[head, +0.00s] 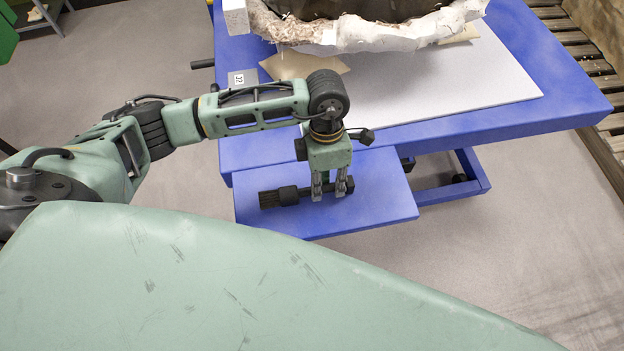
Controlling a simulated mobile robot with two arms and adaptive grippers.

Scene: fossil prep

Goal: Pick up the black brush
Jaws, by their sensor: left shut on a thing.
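The black brush (270,199) lies on the small blue lower shelf (385,205) at the front of the blue table, its bristle end toward the left. My left gripper (330,192) points straight down over the shelf and is shut on the brush's handle, with the fingers hiding part of it. A short dark end of the handle shows to the right of the fingers. The brush looks level and at or close to the shelf surface; I cannot tell if it touches. My right gripper is not in view.
Behind the shelf stands the blue table (560,110) with a pale board (490,85) and a large white-jacketed fossil block (390,32). A tan sheet (303,66) and a small numbered tag (242,78) lie there. Grey floor is clear.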

